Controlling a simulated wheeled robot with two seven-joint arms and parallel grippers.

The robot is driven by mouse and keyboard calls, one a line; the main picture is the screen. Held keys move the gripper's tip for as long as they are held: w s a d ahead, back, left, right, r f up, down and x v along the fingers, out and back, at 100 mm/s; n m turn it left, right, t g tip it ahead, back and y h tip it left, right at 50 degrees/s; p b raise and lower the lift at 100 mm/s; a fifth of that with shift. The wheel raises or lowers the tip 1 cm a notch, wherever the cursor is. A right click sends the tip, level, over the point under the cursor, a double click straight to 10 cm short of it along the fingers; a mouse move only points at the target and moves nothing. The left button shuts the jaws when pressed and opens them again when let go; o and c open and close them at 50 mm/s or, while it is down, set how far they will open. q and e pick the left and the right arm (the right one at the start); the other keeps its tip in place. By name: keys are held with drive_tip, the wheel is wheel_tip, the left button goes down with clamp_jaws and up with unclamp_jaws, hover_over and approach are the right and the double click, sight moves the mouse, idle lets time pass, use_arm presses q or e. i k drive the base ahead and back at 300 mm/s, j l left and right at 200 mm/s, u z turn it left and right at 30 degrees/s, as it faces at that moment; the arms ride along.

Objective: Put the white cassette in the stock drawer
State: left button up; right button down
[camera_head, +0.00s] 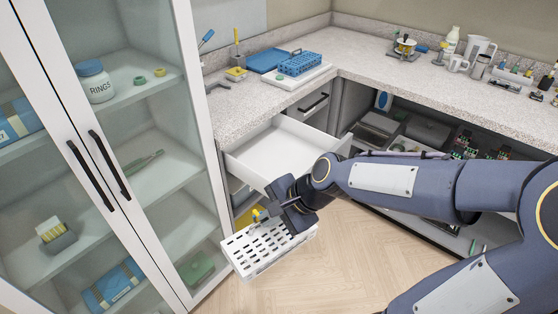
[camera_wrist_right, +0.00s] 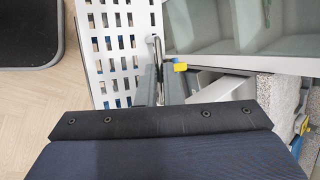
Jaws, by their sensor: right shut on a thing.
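The white cassette (camera_head: 275,258) is a slotted box with rows of holes in its top. It hangs above the wooden floor, in front of and below the open drawer. My right gripper (camera_head: 262,222) is shut on its handle at the top, and a small yellow tag shows beside the fingers. In the right wrist view the cassette (camera_wrist_right: 122,40) shows at top left, with the gripper fingers (camera_wrist_right: 160,88) at the handle. The white drawer (camera_head: 272,150) is pulled out under the counter corner; its visible inside looks empty. My right forearm covers its right front. My left gripper is not in view.
A glass-door cabinet (camera_head: 95,165) with black handles stands close at the left. The speckled counter (camera_head: 255,105) carries a blue rack (camera_head: 300,64) above the drawer. An open bay (camera_head: 425,135) with several items lies to the right, behind my arm.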

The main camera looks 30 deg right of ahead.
sight(280, 159)
drive_tip(key=i+l, duration=0.25)
drive_tip(key=i+l+u, duration=0.2)
drive_tip(key=i+l, duration=0.2)
drive_tip(key=l, duration=0.25)
drive_tip(key=i+l+u, duration=0.1)
drive_tip(key=l, duration=0.2)
drive_tip(key=l+u, duration=0.3)
drive_tip(key=l, duration=0.15)
